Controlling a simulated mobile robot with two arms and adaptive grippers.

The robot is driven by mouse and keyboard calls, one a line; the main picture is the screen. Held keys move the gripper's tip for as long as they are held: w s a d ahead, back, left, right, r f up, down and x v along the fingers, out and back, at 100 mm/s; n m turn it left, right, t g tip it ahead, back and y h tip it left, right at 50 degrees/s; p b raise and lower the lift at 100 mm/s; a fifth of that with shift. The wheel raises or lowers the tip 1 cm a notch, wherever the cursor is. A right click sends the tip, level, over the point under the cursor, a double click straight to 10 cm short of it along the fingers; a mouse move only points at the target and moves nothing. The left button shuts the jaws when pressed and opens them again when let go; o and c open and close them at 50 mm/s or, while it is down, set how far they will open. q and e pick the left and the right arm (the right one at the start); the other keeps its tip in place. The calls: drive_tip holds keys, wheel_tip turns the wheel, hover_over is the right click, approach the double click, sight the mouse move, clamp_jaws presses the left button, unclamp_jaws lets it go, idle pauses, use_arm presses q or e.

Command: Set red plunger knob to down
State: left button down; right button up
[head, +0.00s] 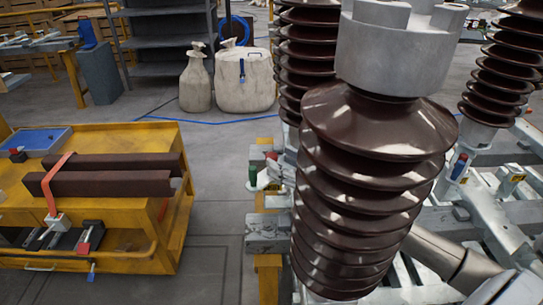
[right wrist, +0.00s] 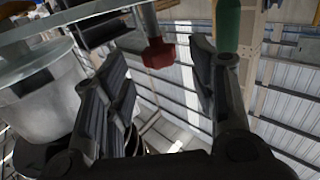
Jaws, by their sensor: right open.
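In the right wrist view a red plunger knob (right wrist: 158,53) sits at the end of a grey rod. My right gripper (right wrist: 160,78) is open, with one finger on each side of the knob in the picture. I cannot tell whether a finger touches it. A small red part, apparently the same knob (head: 271,156), shows in the head view left of the big brown insulator. There my right arm comes in from the lower right and passes behind the insulator, which hides the gripper. My left gripper is not in view.
A green handle (right wrist: 228,28) is close to the right finger; a green part (head: 252,177) also shows in the head view. The large brown insulator (head: 350,190) blocks the middle right. A yellow cart (head: 150,235) stands at left, with clear floor (head: 215,240) between.

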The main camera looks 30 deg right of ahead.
sight(276, 160)
drive_tip(key=shift+x, duration=2.25)
drive_tip(key=shift+s, duration=0.1)
clamp_jaws()
